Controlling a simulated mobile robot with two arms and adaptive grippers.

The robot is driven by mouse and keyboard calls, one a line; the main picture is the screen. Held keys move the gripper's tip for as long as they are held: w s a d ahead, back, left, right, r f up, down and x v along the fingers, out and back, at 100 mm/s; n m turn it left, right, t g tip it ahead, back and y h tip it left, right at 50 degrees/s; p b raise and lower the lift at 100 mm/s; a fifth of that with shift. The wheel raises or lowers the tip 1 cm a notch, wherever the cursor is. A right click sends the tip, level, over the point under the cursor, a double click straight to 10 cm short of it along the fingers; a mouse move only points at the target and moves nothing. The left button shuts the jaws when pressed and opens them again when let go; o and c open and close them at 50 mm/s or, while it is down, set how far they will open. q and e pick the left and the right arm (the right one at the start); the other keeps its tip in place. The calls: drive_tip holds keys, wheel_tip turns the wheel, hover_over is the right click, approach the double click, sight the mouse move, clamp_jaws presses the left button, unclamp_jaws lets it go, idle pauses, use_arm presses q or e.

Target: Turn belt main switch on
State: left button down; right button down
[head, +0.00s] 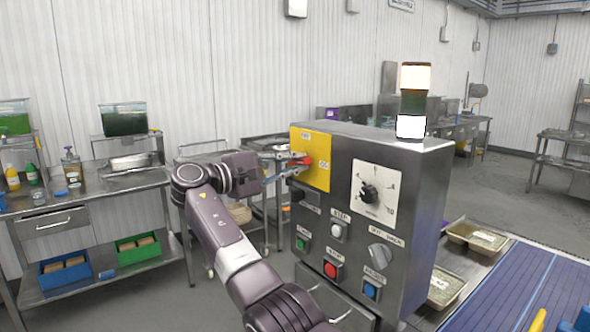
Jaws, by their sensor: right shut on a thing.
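The belt main switch is a red rotary handle (308,160) on a yellow plate (320,172), at the upper left of the steel control box (402,162). My right gripper (297,164) is at the plate, its fingers shut on the red handle and hiding part of it. The exact angle of the handle is hard to tell. My left gripper is not in view.
The box also bears a black dial (370,194), a grey selector (380,256) and several push buttons. A blue belt (515,290) with food trays (447,288) lies at the right. Steel tables (85,192) stand left.

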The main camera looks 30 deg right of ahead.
drive_tip(key=shift+f+m+b, duration=0.2)
drive_tip(key=shift+m+b, duration=0.3)
drive_tip(key=shift+m, duration=0.8)
drive_tip(key=c, duration=2)
unclamp_jaws()
drive_tip(key=shift+o, duration=0.2)
drive_tip(key=shift+a, duration=0.1)
drive_tip(key=s+a, duration=0.1)
drive_tip(key=a, duration=1.1)
drive_tip(key=shift+d, duration=0.1)
